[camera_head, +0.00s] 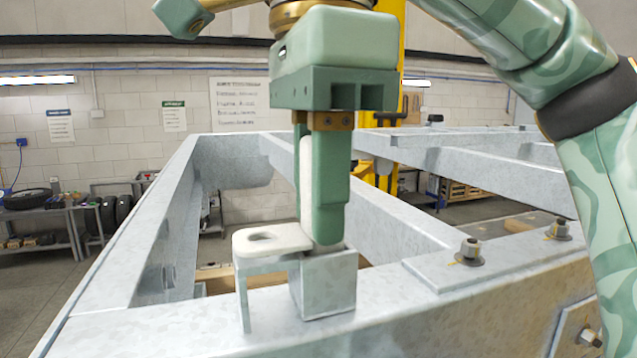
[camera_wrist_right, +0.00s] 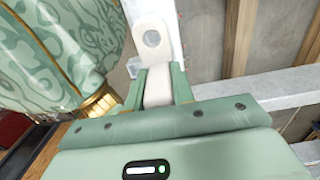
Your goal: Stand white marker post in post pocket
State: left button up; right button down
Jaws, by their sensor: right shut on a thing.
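My right gripper (camera_head: 325,225) points straight down and is shut on the white marker post (camera_head: 306,180), which stands about upright between its fingers. The post also shows between the fingers in the right wrist view (camera_wrist_right: 158,88). The post pocket (camera_head: 327,285) is a square grey metal box on the near frame beam. The post's lower end is at the pocket's top; the fingers cover part of it, and I cannot tell whether it is inside. A cream-white plate with a hole (camera_head: 290,237) lies beside the post's foot. My left gripper is not in view.
The grey trailer frame (camera_head: 110,280) surrounds the pocket, with open gaps between its beams. Bolts (camera_head: 469,250) stick up from a plate at right. A yellow column (camera_head: 388,180) stands behind the gripper. A shelf with tyres (camera_head: 30,199) is at far left.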

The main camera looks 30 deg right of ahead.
jog(key=shift+f, duration=0.15)
jog(key=c, duration=1.1)
grip_release()
notch_tip(320, 180, up, 7)
jog(key=p, duration=0.3)
notch_tip(320, 180, up, 4)
jog(key=shift+r, duration=0.5)
jog(key=shift+d, duration=0.1)
